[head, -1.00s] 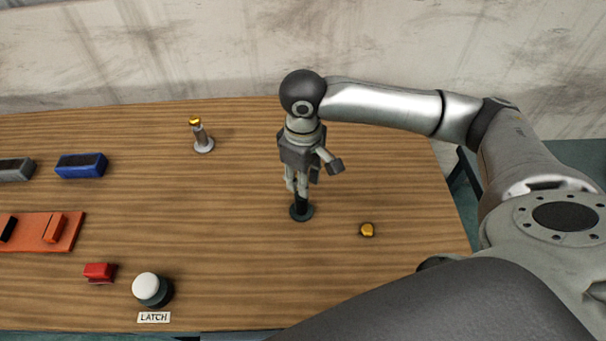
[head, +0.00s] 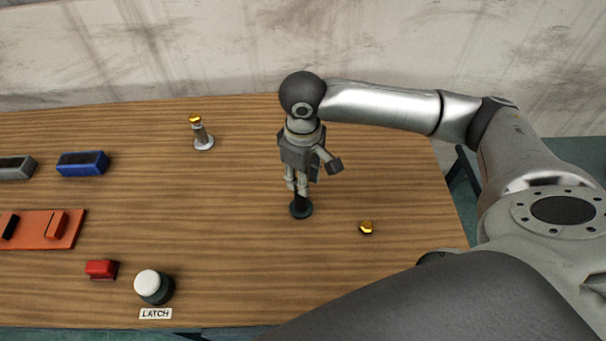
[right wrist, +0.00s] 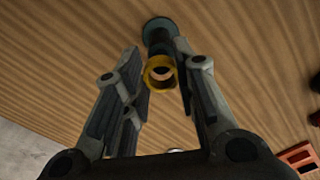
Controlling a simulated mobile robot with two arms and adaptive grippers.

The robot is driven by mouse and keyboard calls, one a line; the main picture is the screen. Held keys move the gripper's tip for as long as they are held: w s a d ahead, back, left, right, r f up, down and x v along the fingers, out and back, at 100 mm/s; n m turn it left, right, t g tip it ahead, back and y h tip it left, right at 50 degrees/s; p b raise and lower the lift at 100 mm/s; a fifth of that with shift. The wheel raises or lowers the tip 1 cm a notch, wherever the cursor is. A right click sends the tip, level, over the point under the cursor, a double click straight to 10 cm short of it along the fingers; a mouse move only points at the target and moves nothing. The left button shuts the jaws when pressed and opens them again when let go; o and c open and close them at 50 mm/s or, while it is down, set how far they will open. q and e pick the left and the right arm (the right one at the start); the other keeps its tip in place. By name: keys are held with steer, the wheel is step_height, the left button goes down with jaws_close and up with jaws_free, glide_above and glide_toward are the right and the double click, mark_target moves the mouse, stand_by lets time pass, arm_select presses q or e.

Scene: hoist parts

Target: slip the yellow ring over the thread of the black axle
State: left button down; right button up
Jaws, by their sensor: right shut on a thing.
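The yellow ring (right wrist: 160,73) is between the fingertips of my right gripper (right wrist: 162,74), which is shut on it. The black axle (head: 301,208) stands upright on the table on a round dark foot. Its shaft and foot (right wrist: 160,27) show just beyond the ring in the right wrist view. In the head view my right gripper (head: 297,186) points down directly over the axle, and its fingers hide the ring and the axle's top. I cannot tell whether the ring is around the thread or just above it. My left gripper is not in view.
A gold nut (head: 366,228) lies right of the axle. A grey post with a yellow top (head: 202,138) stands at the back left. Blue (head: 82,164) and grey blocks, an orange tray (head: 62,238), a red block (head: 101,269) and a white-topped latch button (head: 153,287) are left. Table around the axle is clear.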

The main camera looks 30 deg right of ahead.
steer(key=shift+f, duration=0.9)
steer(key=o, duration=0.7)
steer(key=shift+o, duration=0.2)
step_height(320, 180, up, 12)
